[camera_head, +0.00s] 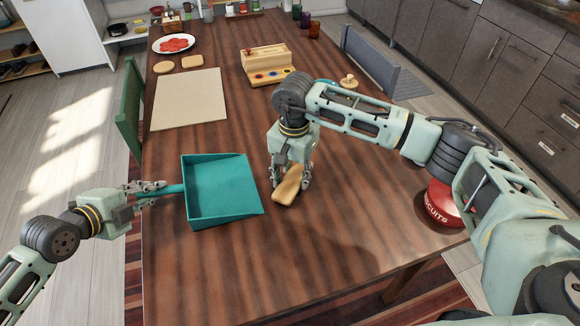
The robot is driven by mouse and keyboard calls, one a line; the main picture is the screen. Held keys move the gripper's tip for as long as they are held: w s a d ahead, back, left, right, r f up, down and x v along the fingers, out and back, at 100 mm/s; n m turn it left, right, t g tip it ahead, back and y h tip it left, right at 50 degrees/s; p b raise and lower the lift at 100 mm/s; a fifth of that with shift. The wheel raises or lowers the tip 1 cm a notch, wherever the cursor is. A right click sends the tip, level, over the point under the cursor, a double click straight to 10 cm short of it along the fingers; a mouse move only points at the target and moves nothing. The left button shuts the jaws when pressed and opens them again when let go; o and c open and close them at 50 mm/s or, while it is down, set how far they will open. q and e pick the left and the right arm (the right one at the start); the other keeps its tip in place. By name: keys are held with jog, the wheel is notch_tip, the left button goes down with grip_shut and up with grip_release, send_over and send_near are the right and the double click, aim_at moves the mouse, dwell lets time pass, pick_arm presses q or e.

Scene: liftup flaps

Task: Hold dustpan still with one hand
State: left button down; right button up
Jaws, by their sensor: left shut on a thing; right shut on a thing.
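A teal dustpan (226,187) lies on the wooden table, its open side facing right. Its handle points left, past the table's left edge. My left gripper (160,187) is shut on the dustpan's handle. My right gripper (290,180) points down over the table, just right of the dustpan, and is shut on a wooden brush (287,188). The brush is tilted, and its upper part is partly hidden by the gripper fingers. A gap of bare table lies between brush and dustpan.
A beige board (189,99) lies behind the dustpan. A wooden block toy (266,65) stands farther back. A red biscuit tin (441,204) stands at the right under my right arm. A green chair (131,115) is at the left edge. The table's front is clear.

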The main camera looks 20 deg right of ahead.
jog(key=shift+s, duration=0.5)
jog(key=shift+w, duration=5.95)
jog(key=shift+w+d+f, duration=0.1)
jog(key=shift+w+d, duration=0.05)
jog(key=shift+d, duration=0.3)
jog(key=shift+s, duration=6.1)
jog(key=shift+w, duration=6.05)
notch_tip(320, 180, up, 2)
jog(key=shift+w+r, duration=0.15)
jog(key=shift+r, duration=3)
